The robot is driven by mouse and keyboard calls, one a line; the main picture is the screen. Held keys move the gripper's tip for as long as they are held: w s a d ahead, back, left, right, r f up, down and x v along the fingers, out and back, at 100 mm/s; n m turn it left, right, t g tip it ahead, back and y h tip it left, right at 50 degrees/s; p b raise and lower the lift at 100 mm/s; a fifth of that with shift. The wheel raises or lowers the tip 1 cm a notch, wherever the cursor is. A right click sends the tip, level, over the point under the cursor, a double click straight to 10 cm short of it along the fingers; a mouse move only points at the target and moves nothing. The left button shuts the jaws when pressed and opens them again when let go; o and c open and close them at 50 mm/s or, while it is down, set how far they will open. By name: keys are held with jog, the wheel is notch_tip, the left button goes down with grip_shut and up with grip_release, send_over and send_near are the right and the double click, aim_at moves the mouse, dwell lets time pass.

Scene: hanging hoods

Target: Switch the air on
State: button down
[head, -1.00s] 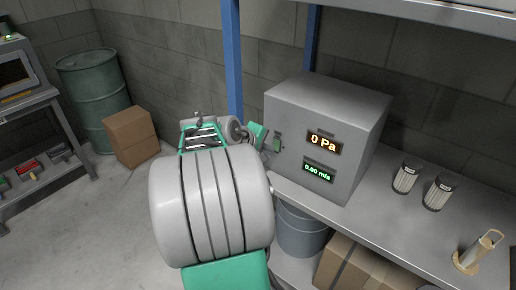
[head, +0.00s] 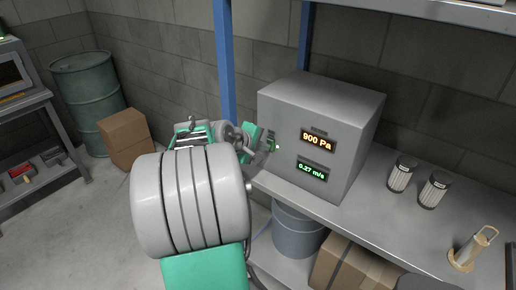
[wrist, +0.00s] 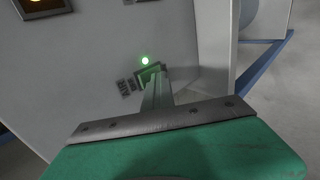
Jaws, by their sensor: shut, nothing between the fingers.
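The grey metal box (head: 325,120) stands on the shelf. Its upper display (head: 317,140) reads 900 Pa and its lower display (head: 312,170) reads 0.27 m/s. A small green light (head: 277,147) glows on the box's face at its left edge; it also shows bright in the wrist view (wrist: 145,60). My gripper (head: 268,146) is at that left edge. In the wrist view my gripper (wrist: 153,78) is shut, its tips against or just before a dark switch (wrist: 150,72) below the light. The fingers hide part of the switch.
Two filter cartridges (head: 402,174) and a beige handled object (head: 472,250) stand on the shelf (head: 385,225) at right. A blue post (head: 224,70) rises behind my arm. A bucket (head: 297,232) and cardboard box (head: 355,265) sit below.

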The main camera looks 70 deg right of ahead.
jog(key=shift+s+d+r+p, duration=0.15)
jog(key=shift+r+p, duration=0.2)
jog(key=shift+r, duration=0.25)
jog(key=shift+s+d+r+p, duration=0.15)
jog(key=shift+r+p, duration=0.2)
jog(key=shift+r, duration=0.35)
jog(key=a+f+v, duration=0.1)
jog(key=f+v, duration=0.1)
jog(key=v, duration=1.1)
jog(key=shift+w+a, duration=0.2)
jog(key=shift+a, duration=0.05)
